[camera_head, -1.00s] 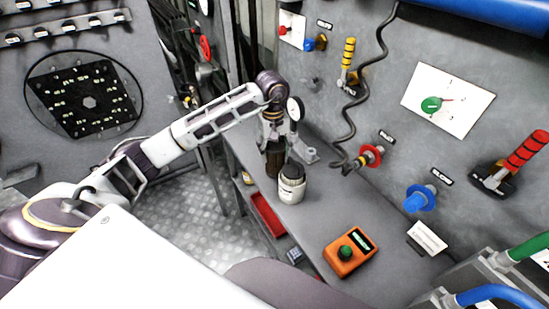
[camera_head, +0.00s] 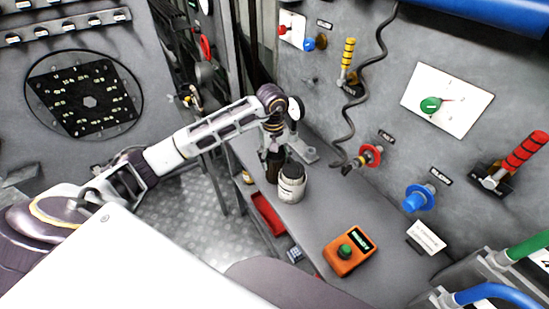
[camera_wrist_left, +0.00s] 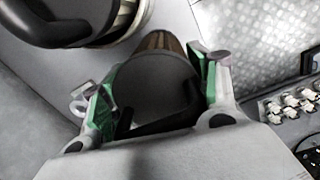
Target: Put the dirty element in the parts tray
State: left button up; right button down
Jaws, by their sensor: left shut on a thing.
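The dirty element, a dark brown cylinder (camera_head: 273,167), is held upright in my left gripper (camera_head: 271,150), just left of and behind a white canister (camera_head: 291,186) on the grey bench. In the left wrist view, the gripper's green-padded fingers (camera_wrist_left: 157,90) are shut on either side of the element, whose grey end and brown ribbed side (camera_wrist_left: 158,42) show between them. The canister's rim (camera_wrist_left: 122,22) is at upper left there. I cannot tell whether the element touches the bench. A red tray (camera_head: 266,213) sits low beside the bench's left edge. My right gripper is out of view.
An orange box with a green button (camera_head: 348,251) stands on the bench to the right. A gauge (camera_head: 296,109) shows behind my gripper. A coiled black cable (camera_head: 351,120) hangs at the wall, with red and blue knobs. Patterned metal floor (camera_head: 190,225) lies left of the bench.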

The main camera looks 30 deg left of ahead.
pick_arm(q)
jog(key=o, duration=1.3)
jog(key=shift+r, duration=0.15)
jog(key=shift+a+r+b, duration=0.15)
jog(key=shift+r+b, duration=0.55)
jog(key=shift+r, duration=5.25)
jog(key=shift+o, duration=0.4)
